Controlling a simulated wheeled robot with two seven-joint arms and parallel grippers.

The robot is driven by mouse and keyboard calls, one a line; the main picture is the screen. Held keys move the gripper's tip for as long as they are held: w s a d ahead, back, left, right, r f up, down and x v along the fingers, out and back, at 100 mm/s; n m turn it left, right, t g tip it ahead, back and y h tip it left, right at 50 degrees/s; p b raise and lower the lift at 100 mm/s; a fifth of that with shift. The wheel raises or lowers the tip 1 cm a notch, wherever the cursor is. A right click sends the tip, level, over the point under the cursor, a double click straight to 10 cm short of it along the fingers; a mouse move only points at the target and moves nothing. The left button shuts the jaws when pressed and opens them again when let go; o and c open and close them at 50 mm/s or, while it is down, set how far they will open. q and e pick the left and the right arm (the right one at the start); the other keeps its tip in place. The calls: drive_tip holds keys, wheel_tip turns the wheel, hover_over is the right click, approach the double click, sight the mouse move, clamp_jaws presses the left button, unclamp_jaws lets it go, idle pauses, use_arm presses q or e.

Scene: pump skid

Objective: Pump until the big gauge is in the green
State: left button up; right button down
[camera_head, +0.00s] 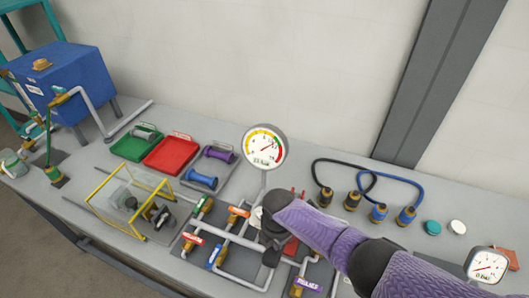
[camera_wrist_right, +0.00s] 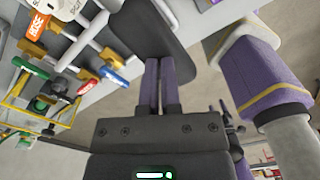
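The big gauge (camera_head: 265,147) stands at the back of the skid. Its needle points to the upper right, near where the coloured arc passes from yellow through green to red; the exact reading is too small to be sure of. My right gripper (camera_head: 270,244) is over the skid's pipework, below the gauge. In the right wrist view its two purple fingers (camera_wrist_right: 160,85) are almost together. A dark, wide grip-like piece (camera_wrist_right: 150,35) hides their tips; it may be the pump handle, but I cannot tell whether it is held. My left gripper is not in view.
Red, blue and orange valve handles crowd the pipes, with an orange one (camera_head: 238,211) near my gripper. A yellow-framed guard (camera_head: 118,228) stands left. Green (camera_head: 128,147) and red (camera_head: 165,157) trays lie behind. A small gauge (camera_head: 487,265) and hoses (camera_head: 400,180) are right.

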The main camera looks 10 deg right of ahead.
drive_tip(key=shift+w+d+r+p, duration=0.1)
drive_tip(key=shift+r+p, duration=0.2)
drive_tip(key=shift+p, duration=0.3)
wheel_tip(320, 180, up, 4)
drive_tip(key=p, duration=0.4)
drive_tip(key=shift+r, duration=0.2)
wheel_tip(320, 180, up, 5)
drive_tip(key=p, duration=0.5)
